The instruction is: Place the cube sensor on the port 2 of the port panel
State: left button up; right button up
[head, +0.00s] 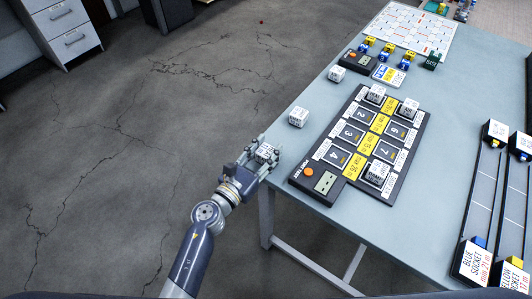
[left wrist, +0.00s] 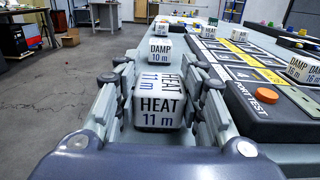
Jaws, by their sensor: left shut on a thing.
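My left gripper (head: 262,152) is at the table's left edge, shut on a white cube sensor (head: 267,151). In the left wrist view this cube (left wrist: 159,103) reads "HEAT 11 m" and sits between the fingers (left wrist: 160,100); whether it touches the table is unclear. The black port panel (head: 326,148) lies to the right of the gripper, apart from it. Port 2 (head: 361,115) is bare, in the panel's left row. Ports 3, 4, 6 and 7 are also bare. White cubes stand at the far left (head: 375,94), far right (head: 409,108) and near right (head: 377,172) ports. My right gripper is not in view.
Two loose white cubes stand left of the panel, one nearer (head: 298,117) and one farther (head: 337,74); a "DAMP 10 m" cube (left wrist: 160,51) is ahead in the wrist view. A small black device (head: 356,62) stands behind the panel. Long rails (head: 483,200) lie at right.

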pick_arm(q)
jog(key=shift+f, duration=0.25)
jog(key=o, duration=1)
jog(key=shift+o, duration=0.2)
jog(key=shift+r, duration=0.1)
jog(key=b+v, duration=0.2)
jog(key=v, duration=0.9)
jog(key=shift+w+a, duration=0.25)
